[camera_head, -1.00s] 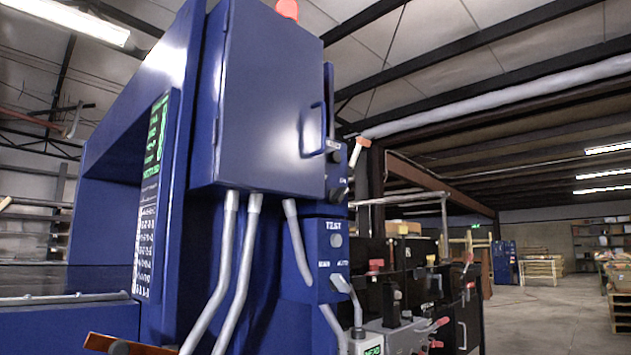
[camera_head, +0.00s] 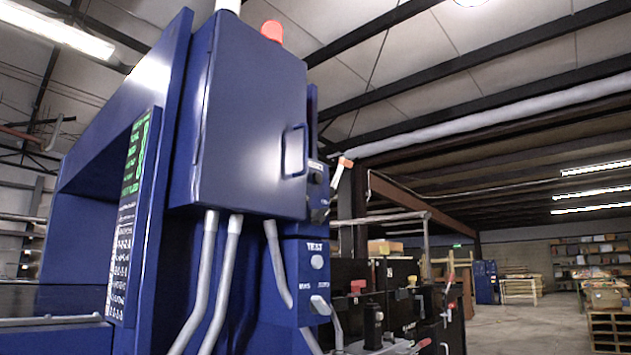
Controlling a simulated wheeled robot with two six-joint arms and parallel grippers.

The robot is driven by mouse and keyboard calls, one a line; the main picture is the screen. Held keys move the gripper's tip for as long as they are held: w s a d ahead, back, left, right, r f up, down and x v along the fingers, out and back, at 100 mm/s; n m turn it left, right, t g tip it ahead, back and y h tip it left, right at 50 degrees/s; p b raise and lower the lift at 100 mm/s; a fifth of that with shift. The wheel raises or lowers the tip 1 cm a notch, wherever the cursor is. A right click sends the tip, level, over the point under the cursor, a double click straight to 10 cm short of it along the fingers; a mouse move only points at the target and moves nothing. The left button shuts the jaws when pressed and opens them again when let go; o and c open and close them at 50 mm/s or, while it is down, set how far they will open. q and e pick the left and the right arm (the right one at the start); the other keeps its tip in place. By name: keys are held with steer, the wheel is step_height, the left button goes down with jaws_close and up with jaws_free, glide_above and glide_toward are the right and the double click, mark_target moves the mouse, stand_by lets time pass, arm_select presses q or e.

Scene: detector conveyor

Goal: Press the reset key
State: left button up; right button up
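A blue detector machine (camera_head: 178,120) stands at the left and centre. Its narrow slanted panel has a green lit display (camera_head: 137,155) and rows of small white markings (camera_head: 120,255) too small to read. On the right edge of its cabinet, an upper control box (camera_head: 318,190) carries a small label and dark knobs. Below it, a box marked TEST has a round grey button (camera_head: 317,262) and a lower grey selector switch (camera_head: 320,305). I cannot make out which control is the reset key. Neither gripper shows in this view.
The blue cabinet (camera_head: 250,115) has a door handle and a red lamp (camera_head: 272,30) on top. Grey conduits (camera_head: 220,285) run down from it. Black equipment with red-handled parts (camera_head: 358,287) stands to the right. Open floor (camera_head: 520,325) lies farther right, with shelves and pallets behind.

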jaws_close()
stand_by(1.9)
